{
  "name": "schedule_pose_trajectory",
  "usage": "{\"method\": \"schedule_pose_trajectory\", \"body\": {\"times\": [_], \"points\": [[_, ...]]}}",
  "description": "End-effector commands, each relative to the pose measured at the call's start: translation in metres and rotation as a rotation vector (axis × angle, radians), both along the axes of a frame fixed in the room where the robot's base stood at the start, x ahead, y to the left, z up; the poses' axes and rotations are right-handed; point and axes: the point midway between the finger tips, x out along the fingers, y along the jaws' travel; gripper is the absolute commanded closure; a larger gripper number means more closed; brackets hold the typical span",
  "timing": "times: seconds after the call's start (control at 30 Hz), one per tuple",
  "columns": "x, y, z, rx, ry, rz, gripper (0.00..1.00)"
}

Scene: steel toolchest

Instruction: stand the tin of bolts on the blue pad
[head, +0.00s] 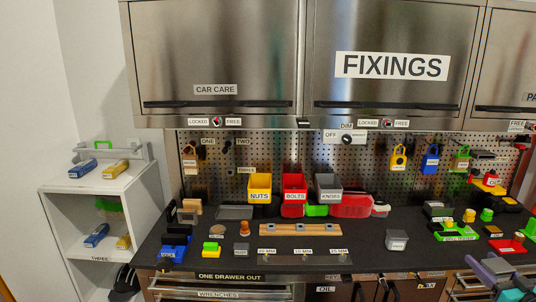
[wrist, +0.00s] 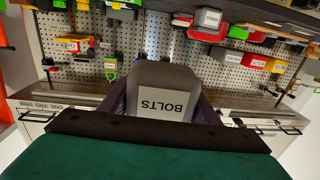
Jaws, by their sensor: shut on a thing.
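The tin of bolts (wrist: 165,98) is a grey tin with a white BOLTS label, upside down in the wrist view. My gripper (wrist: 163,112) is shut on it, with a dark purple finger on each side. In the head view my gripper (head: 497,272) is at the lower right, in front of the bench, and the tin cannot be made out clearly there. I cannot clearly identify the blue pad. A blue object (head: 173,252) stands at the left end of the bench, but I cannot tell if it is a pad.
The dark bench top (head: 345,243) has clear patches in the middle. Another grey tin (head: 396,240) stands right of centre. A green tray (head: 458,236) is at the right, near my gripper.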

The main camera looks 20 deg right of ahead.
Motion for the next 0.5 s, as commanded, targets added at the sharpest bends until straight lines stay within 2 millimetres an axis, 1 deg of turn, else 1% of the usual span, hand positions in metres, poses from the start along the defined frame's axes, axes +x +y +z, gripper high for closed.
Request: {"method": "schedule_pose_trajectory", "body": {"times": [0.27,0.37,0.5], "points": [[0.031,0.022,-0.003,0.001,0.000,0.059,0.75],[0.048,0.035,-0.006,0.001,0.000,0.091,0.75],[0.079,0.062,-0.009,0.001,0.001,0.153,0.75]]}}
